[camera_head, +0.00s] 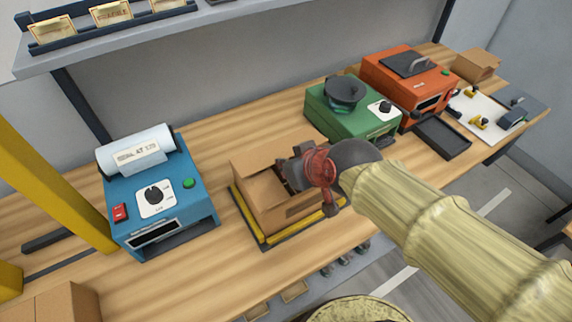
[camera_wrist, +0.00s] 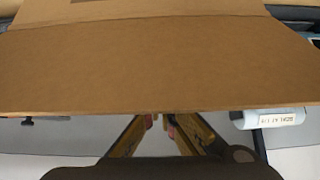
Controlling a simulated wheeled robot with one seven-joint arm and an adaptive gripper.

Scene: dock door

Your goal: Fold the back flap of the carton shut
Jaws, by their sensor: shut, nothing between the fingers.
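The brown carton (camera_head: 278,210) sits in a dark, yellow-edged holder (camera_head: 264,238) on the wooden bench. Its back flap (camera_head: 270,155) appears raised along the far side, and the top looks at least partly open. My gripper (camera_head: 288,177) is over the carton's right part, hiding some of the opening. In the wrist view a broad cardboard panel (camera_wrist: 160,65) fills the upper half. My gripper (camera_wrist: 159,120) shows below it, shut and empty, with its fingertips at the panel's lower edge. I cannot tell whether they touch it.
A blue label machine (camera_head: 158,205) stands left of the carton. A green machine (camera_head: 352,112) and an orange machine (camera_head: 408,85) stand to the right, with a black tray (camera_head: 442,137) before them. A shelf (camera_head: 200,25) overhangs the back. Bare bench lies between the blue machine and carton.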

